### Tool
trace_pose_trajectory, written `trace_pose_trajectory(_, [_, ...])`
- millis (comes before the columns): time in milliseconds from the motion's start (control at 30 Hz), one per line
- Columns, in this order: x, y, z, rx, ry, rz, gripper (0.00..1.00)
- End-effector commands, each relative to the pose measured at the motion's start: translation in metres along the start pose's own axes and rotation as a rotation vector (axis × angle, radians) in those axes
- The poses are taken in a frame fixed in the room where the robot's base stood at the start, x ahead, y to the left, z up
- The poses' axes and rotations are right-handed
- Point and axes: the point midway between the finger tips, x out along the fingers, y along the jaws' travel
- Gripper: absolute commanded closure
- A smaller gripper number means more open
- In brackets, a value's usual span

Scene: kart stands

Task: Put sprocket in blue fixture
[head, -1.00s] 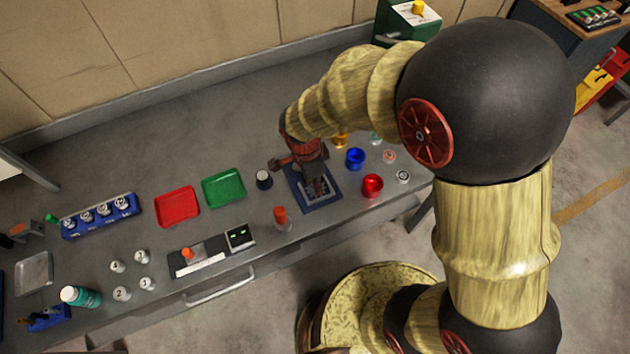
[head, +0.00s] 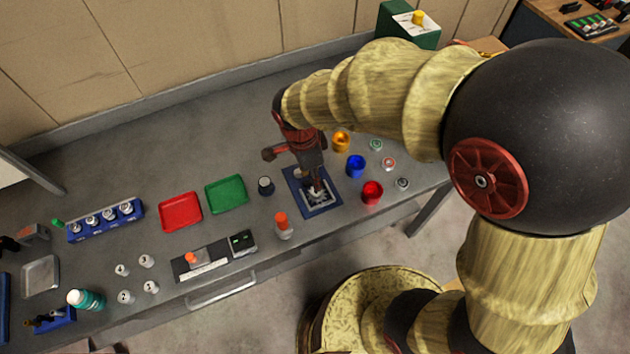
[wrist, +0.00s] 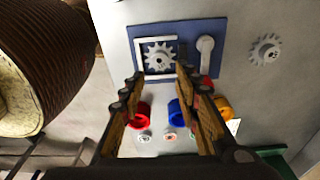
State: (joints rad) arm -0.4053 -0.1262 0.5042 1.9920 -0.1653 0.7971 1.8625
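The blue fixture (head: 292,190) is a flat blue plate on the bench; it also shows in the wrist view (wrist: 214,30), with a white square frame and a grey lever-shaped part beside the frame. A grey toothed sprocket (wrist: 159,57) lies inside the white frame; whether it is fully seated I cannot tell. A second grey sprocket (wrist: 265,49) lies on the bare bench to the right of the plate. My gripper (wrist: 160,74) is open, with its fingertips apart on either side of the near edge of the framed sprocket. In the head view my gripper (head: 316,186) points down over the fixture.
Red (head: 372,192), blue (head: 356,166) and orange (head: 340,141) cups stand right of the fixture. Green (head: 226,194) and red (head: 181,212) trays lie left, past a dark-sided jar (head: 265,186). An orange-topped item (head: 283,225) stands in front.

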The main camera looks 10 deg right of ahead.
Motion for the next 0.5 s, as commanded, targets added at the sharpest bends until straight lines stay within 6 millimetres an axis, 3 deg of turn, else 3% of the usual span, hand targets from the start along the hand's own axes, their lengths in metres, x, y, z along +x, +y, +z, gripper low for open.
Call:
trace_pose_trajectory(200, [-0.033, 0.000, 0.000, -0.001, 0.000, -0.001, 0.68])
trace_pose_trajectory(500, [-0.043, 0.001, -0.001, -0.008, -0.001, -0.002, 0.68])
